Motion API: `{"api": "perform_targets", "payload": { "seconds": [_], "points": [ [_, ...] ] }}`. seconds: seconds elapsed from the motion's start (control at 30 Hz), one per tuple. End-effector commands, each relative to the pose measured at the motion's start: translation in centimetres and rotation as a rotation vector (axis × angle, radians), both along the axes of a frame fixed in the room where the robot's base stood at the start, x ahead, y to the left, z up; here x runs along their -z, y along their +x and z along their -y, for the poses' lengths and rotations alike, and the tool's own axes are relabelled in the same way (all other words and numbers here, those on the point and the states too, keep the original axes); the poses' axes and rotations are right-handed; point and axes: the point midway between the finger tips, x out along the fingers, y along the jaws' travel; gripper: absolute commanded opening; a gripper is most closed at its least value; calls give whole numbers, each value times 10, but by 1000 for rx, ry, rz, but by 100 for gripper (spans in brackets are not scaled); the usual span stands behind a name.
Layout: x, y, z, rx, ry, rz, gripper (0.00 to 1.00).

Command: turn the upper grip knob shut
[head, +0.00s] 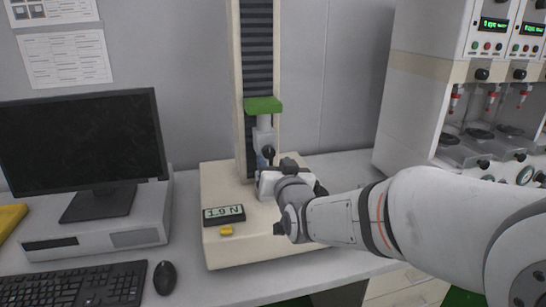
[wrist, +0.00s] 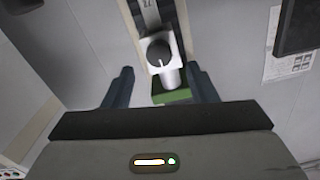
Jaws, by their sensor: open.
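The upper grip (head: 264,137) hangs below the green crosshead (head: 263,105) of the tensile tester. Its dark round knob (head: 269,151) faces outward. In the wrist view the picture is turned over: the knob (wrist: 159,53) sits on the pale grip block, with the green crosshead (wrist: 172,92) below it. A light line marks the knob face. My gripper (wrist: 161,68) is open and empty, with one dark finger on each side of the knob's line; the fingers appear apart from the knob. In the head view my wrist hides the lower part of the tester.
The tester base (head: 222,248) carries a small display (head: 223,215) and a yellow button (head: 226,231). A monitor (head: 82,145), keyboard (head: 75,285) and mouse (head: 165,278) stand left. A white cabinet with several stations (head: 420,110) stands right.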

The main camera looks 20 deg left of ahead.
Motion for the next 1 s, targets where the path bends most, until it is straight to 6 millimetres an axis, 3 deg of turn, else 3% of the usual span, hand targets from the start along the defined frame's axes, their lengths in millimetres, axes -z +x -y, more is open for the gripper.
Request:
{"api": "perform_targets", "payload": {
  "seconds": [0.3,0.67,1.0],
  "points": [
    [0,40,-24,0,-2,-3,52],
    [0,46,-28,-1,-2,-2,52],
    [0,46,-29,-2,-2,-2,27]
  ]
}}
